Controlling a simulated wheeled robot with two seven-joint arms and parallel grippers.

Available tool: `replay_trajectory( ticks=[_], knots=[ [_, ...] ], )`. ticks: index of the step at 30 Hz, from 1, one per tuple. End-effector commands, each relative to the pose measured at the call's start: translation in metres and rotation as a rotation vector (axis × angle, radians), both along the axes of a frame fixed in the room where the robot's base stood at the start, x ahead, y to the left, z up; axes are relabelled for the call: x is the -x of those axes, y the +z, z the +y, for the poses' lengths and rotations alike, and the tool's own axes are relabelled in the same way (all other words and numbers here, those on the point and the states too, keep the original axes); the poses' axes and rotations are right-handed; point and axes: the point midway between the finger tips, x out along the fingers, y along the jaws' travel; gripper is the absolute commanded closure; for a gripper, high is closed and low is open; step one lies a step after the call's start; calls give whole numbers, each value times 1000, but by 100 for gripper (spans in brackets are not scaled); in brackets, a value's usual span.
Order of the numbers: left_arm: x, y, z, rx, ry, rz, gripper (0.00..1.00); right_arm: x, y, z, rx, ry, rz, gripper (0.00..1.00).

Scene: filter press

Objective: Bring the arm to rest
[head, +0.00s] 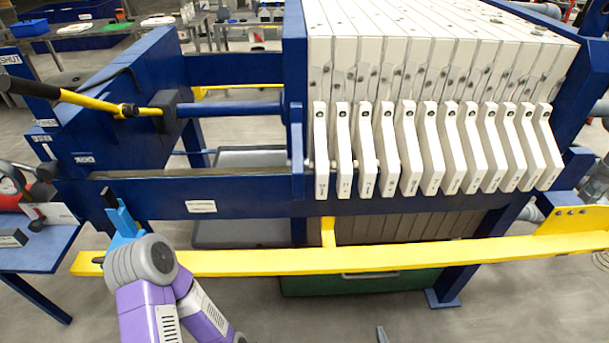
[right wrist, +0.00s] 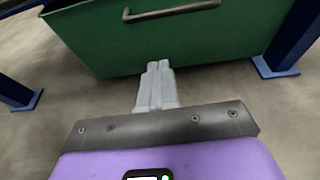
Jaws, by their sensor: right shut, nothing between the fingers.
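My right gripper (head: 382,335) shows only as a small grey tip at the bottom edge of the head view. In the right wrist view the right gripper (right wrist: 157,72) has its grey fingers together, with nothing between them. It is over the grey floor, in front of the green bin (right wrist: 180,45), and looks apart from it. My left arm's purple links and grey joint show at the lower left of the head view. My left gripper is out of view.
The blue press frame (head: 250,195) carries a row of white plates (head: 390,50). A yellow rail (head: 400,258) crosses in front, above the green bin (head: 330,286). A light-blue piece (head: 122,222) stands behind my left arm. A blue side table (head: 40,250) stands left.

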Motion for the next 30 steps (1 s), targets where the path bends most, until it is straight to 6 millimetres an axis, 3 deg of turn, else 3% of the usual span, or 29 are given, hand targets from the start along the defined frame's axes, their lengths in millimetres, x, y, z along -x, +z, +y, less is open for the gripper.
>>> replay_trajectory(
  ticks=[1, 5, 11, 14, 18, 21, 24, 27, 30],
  knots=[
    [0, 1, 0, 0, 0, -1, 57, -6, 9, 17, -8, 77, -3, 100],
    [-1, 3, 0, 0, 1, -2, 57, -7, 24, 55, -23, 253, 10, 100],
    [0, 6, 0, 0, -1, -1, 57, 7, 52, 120, -16, 590, 44, 100],
    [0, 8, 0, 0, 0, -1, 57, 28, 68, 156, 12, 808, 72, 100],
    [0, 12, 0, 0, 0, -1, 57, 77, 96, 198, 124, 1199, 127, 100],
    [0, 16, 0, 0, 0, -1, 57, 121, 115, 209, 279, 1495, 167, 100],
    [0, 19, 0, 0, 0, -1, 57, 154, 130, 203, 483, 1749, 182, 100],
    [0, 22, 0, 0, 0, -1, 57, 172, 147, 188, 733, 1951, 160, 100],
    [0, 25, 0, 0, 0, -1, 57, 175, 167, 175, 1004, 2091, 91, 100]
  ],
)
